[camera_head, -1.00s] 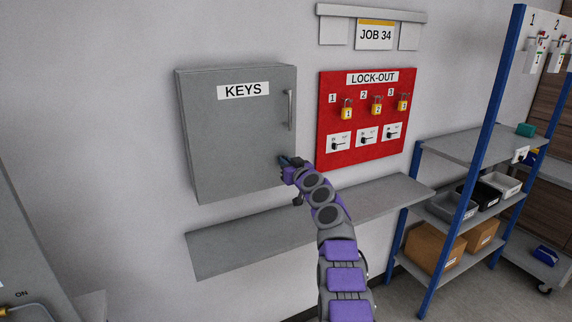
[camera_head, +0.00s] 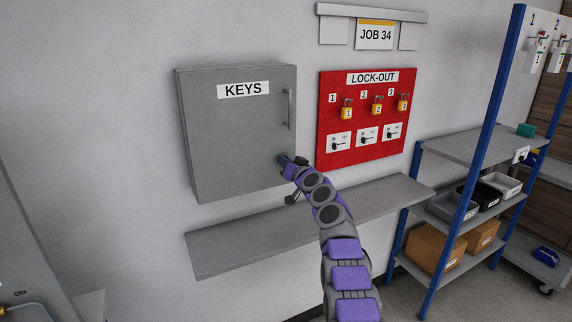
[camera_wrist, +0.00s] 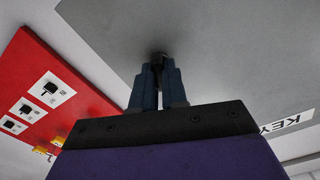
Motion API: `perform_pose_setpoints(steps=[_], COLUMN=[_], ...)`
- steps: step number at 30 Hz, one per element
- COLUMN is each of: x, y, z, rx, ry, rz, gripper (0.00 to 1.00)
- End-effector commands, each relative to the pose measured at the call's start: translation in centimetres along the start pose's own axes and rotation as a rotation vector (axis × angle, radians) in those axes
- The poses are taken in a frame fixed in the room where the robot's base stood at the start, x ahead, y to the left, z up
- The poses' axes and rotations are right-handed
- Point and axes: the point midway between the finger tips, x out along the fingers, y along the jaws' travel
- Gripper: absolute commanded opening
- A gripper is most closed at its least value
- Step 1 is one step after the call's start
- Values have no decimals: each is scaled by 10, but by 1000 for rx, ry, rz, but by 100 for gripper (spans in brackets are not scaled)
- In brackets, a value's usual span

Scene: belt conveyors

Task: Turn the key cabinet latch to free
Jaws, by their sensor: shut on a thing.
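The grey key cabinet (camera_head: 235,135) with its KEYS label hangs on the wall, door shut, in the head view. It also fills much of the wrist view (camera_wrist: 225,45). My gripper (camera_head: 287,160) is at the lower right of the cabinet door, below the vertical handle (camera_head: 290,109). In the wrist view the two blue fingers (camera_wrist: 158,80) are shut on a small dark latch (camera_wrist: 158,57) at the door face. The fingers hide most of the latch, so its exact angle cannot be told.
A red LOCK-OUT board (camera_head: 365,120) with yellow padlocks is right of the cabinet. A grey wall shelf (camera_head: 240,245) runs below. A blue-framed rack (camera_head: 470,150) with bins and cardboard boxes stands at the right. The wall left of the cabinet is clear.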

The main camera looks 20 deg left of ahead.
Motion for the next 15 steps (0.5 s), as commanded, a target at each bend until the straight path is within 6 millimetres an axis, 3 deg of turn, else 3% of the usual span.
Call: perform_pose_setpoints(steps=[15], x=[-1], y=[5], z=[-1], rx=[83], ry=[0], rz=[5], gripper=[0])
